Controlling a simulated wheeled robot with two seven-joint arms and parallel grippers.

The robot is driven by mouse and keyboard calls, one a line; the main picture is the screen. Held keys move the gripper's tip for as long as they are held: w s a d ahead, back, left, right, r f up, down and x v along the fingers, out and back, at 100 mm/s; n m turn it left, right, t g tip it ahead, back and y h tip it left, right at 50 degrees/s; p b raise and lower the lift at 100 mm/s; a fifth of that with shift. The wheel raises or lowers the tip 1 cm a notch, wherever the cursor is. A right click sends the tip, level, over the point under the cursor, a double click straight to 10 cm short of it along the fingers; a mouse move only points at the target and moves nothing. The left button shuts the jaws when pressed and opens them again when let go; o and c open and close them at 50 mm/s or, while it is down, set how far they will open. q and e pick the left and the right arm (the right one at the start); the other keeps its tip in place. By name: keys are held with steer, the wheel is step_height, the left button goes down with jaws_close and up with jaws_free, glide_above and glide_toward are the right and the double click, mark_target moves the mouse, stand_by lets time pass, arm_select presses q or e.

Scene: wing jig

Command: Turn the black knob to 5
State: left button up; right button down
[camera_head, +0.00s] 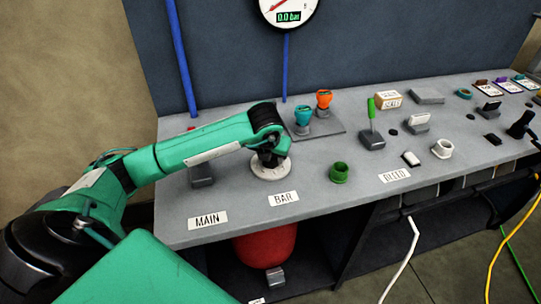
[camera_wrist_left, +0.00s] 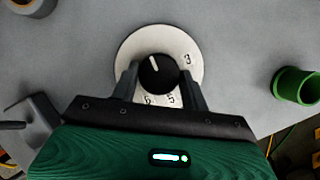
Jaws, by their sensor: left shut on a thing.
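The black knob (camera_wrist_left: 158,75) sits on a round white dial (camera_wrist_left: 188,48) on the grey bench, above the BAR label (camera_head: 284,198). In the left wrist view the knob's white pointer line points up and slightly left. The numbers 3, 5 and 6 show on the dial, with 5 below the knob; its other numbers are hidden or unclear. My left gripper (camera_wrist_left: 160,78) is shut on the knob, one finger on each side. In the head view my left gripper (camera_head: 268,160) covers the knob, and the white dial (camera_head: 271,171) shows around it. My right gripper is not in view.
A green ring (camera_head: 339,173) stands right of the dial. A grey block (camera_head: 202,176) is left of it, behind the MAIN label (camera_head: 207,220). Teal (camera_head: 303,117) and orange (camera_head: 323,100) valves and a green lever (camera_head: 371,112) stand farther back. A gauge (camera_head: 289,10) reads 0.0 bar.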

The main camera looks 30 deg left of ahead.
arm_select(q)
steer(key=o, duration=1)
steer(key=b+v, duration=0.2)
steer(key=v, duration=1.2)
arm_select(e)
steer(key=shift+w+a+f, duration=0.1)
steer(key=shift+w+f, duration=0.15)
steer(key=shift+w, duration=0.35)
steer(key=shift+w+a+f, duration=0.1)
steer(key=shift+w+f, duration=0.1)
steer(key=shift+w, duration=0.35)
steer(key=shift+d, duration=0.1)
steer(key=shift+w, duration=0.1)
